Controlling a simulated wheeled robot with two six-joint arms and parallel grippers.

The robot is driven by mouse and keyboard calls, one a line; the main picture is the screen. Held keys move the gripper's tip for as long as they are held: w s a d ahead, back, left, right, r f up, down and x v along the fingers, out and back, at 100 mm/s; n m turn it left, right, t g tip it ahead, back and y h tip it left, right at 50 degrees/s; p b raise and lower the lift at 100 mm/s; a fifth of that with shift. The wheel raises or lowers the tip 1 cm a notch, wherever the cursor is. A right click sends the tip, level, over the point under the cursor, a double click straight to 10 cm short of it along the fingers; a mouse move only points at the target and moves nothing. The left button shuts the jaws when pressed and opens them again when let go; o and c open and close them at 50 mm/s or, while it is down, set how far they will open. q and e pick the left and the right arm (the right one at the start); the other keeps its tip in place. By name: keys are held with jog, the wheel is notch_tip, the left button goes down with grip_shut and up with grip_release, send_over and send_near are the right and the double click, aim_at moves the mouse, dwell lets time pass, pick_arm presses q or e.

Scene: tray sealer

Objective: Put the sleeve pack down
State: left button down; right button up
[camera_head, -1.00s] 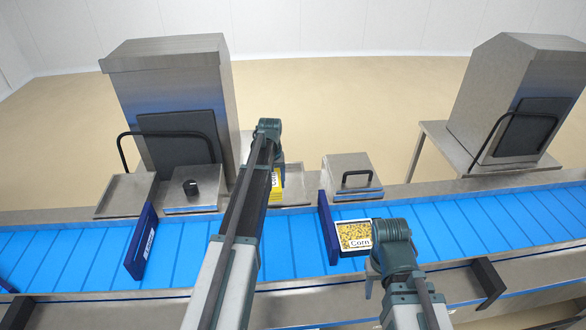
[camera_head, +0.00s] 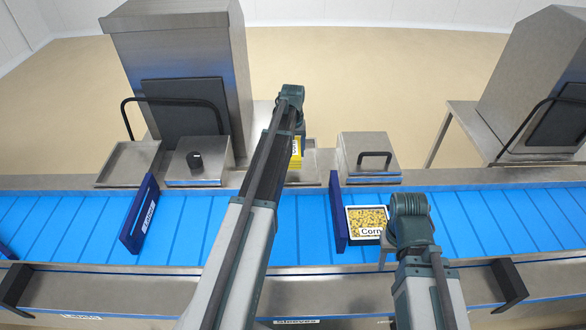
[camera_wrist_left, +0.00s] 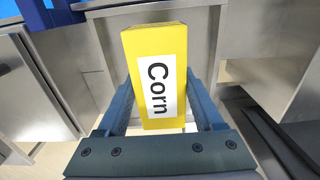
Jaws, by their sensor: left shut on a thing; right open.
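The yellow sleeve pack (camera_head: 295,152), with a white "Corn" label, is held by my left gripper (camera_head: 293,138). In the left wrist view the pack (camera_wrist_left: 157,45) sits between the two fingers of the left gripper (camera_wrist_left: 163,105). In the head view my left arm hides part of the pack. It is over or at a steel tray (camera_head: 312,160) behind the belt; I cannot tell whether it touches. My right gripper (camera_head: 388,258) is near the belt's front edge, beside a tray of corn (camera_head: 352,222); its fingers are mostly hidden behind my arm.
The blue belt (camera_head: 290,225) runs across, with dark blue dividers (camera_head: 140,215) and (camera_head: 338,212) standing on it. A steel box with a black handle (camera_head: 368,158) is right of the steel tray. A lidded steel box (camera_head: 198,160) and a tall machine (camera_head: 180,60) are left.

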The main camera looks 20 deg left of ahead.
pick_arm(q)
jog(key=shift+f+b, duration=2.7)
jog(key=shift+f, duration=0.6)
pick_arm(e)
jog(key=shift+f, duration=3.35)
pick_arm(q)
jog(key=shift+r, duration=0.15)
pick_arm(e)
jog(key=shift+r, duration=0.15)
pick_arm(q)
jog(key=shift+c, duration=2.4)
grip_release()
jog(key=shift+f, duration=0.2)
pick_arm(e)
jog(key=shift+f, duration=0.2)
pick_arm(q)
jog(key=o, duration=0.4)
jog(key=shift+o, duration=0.2)
jog(key=shift+r, duration=0.1)
pick_arm(e)
jog(key=shift+r, duration=0.15)
